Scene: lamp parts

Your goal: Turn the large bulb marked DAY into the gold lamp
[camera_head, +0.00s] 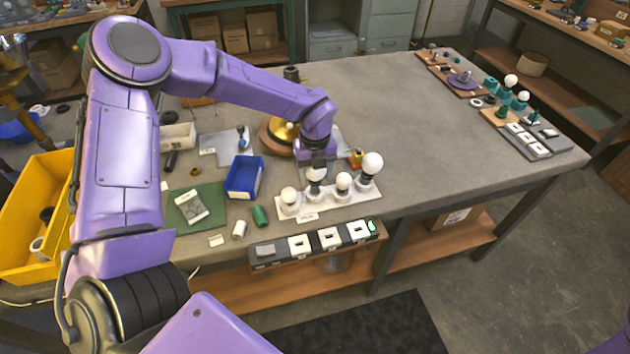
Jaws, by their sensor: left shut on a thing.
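A white board (327,203) near the table's front edge bears several white bulbs in dark holders. The largest-looking bulb (372,163) stands at its right end. A smaller one (343,181) stands left of it and another (290,195) at the left end. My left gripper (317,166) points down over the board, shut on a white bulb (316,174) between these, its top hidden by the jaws. Whether that bulb is clear of its holder I cannot tell. No DAY marking is readable.
A blue bin (244,177) and a green mat (196,207) lie left of the board. A row of switch boxes (315,243) runs along the front edge. A yellow crate (40,215) stands far left. The table's right middle (430,130) is clear.

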